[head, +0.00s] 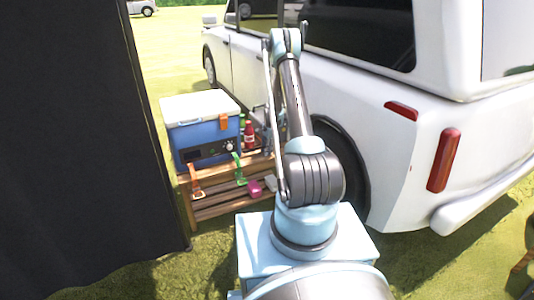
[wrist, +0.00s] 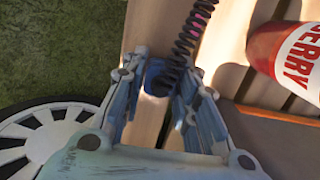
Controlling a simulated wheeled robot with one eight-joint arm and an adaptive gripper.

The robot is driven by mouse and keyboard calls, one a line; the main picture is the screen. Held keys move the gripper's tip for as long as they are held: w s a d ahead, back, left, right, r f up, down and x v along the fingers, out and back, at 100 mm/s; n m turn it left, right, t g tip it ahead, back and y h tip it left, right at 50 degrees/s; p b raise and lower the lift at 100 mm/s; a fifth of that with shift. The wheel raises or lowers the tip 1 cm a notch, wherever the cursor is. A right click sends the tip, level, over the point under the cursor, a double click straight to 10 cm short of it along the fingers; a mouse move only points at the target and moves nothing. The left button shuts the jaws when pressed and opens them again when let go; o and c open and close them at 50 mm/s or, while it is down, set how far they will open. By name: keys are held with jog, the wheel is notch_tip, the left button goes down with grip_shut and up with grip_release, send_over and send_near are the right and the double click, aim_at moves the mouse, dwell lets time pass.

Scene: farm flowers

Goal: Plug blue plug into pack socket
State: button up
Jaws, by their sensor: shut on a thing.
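My gripper (wrist: 160,95) is shut on the blue plug (wrist: 155,72) in the wrist view. The plug sits between the two fingers, above wooden slats, with a black coiled cable (wrist: 186,42) running up and away from it. Whether the plug touches the slats I cannot tell. In the head view my gripper is mostly hidden by the arm, beside the wooden bench, and the plug cannot be made out. No pack socket can be made out in either view.
A blue cooler box (head: 208,130) with a white lid stands on the wooden slatted bench (head: 215,205). A red bottle (wrist: 287,58) is right of my gripper. A white car (head: 390,120) stands close behind; a dark curtain (head: 75,130) hangs at the left.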

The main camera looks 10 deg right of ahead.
notch_tip(320, 180, up, 10)
jog(key=shift+f, duration=0.15)
dwell(0.3)
jog(key=s+r+n, duration=0.2)
jog(key=s+n, duration=0.5)
jog(key=s, duration=0.1)
jog(key=s+r+n+g+h, duration=0.1)
jog(key=s+r+n, duration=0.1)
jog(key=s+n, duration=0.5)
jog(key=shift+s+d+r, duration=0.15)
jog(key=shift+s+r, duration=0.2)
jog(key=shift+s, duration=0.15)
jog(key=shift+w, duration=0.1)
